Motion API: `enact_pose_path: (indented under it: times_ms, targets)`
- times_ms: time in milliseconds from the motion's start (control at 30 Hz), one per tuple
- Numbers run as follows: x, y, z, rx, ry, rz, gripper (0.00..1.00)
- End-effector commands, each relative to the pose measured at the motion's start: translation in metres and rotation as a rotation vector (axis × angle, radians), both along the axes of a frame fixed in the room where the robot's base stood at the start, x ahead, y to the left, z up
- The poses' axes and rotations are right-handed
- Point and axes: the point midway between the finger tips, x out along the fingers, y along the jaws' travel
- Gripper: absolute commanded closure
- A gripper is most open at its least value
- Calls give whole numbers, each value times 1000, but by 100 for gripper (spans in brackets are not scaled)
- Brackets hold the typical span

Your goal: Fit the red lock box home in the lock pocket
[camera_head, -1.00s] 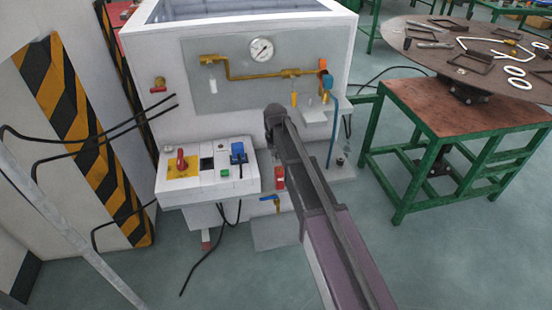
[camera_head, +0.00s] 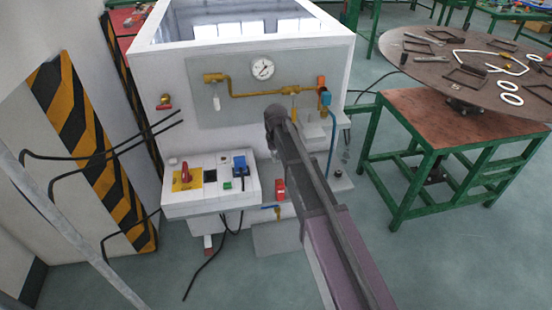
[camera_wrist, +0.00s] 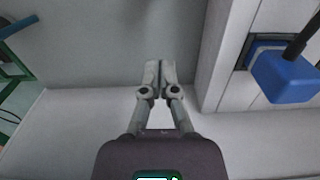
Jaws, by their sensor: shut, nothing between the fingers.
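A small red block (camera_head: 280,187), which looks like the red lock box, is on the lower front of the white machine, just left of my arm in the head view. I cannot tell whether it is seated in a pocket. The lock pocket is not clearly visible. My gripper (camera_wrist: 160,66) is shut and empty in the wrist view, with its fingertips together over a grey surface. In the head view the gripper is hidden behind my arm. No red box shows in the wrist view.
A blue plug with a black cable (camera_wrist: 285,76) is right of my gripper; the control box (camera_head: 210,188) carries a red handle. A gauge panel (camera_head: 220,100) with brass piping is above. A green-legged table (camera_head: 440,112) stands right. Open floor lies in front.

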Motion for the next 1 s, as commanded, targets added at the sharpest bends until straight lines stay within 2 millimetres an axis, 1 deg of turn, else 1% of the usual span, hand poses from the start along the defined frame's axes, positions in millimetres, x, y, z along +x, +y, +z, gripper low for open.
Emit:
enact_pose_path:
  times_ms: [233,267,300,367,400,467,500,533,700,800,900,1000]
  targets:
    - [0,0,0,0,0,-1,100]
    - [0,0,0,0,0,-1,91]
    - [0,-1,0,0,0,-1,79]
    - [-3,-2,2,0,0,-2,61]
    - [-6,-3,5,0,0,-2,50]
    - [-12,-5,10,0,0,-2,32]
    - [-18,-7,14,0,0,-2,20]
    - [-23,-8,18,0,0,-2,17]
    - [-52,-17,37,0,0,-2,17]
    - [-65,-20,45,0,0,-2,17]
    - [-70,-22,47,0,0,-2,17]
    - [-71,-22,47,0,0,-2,17]
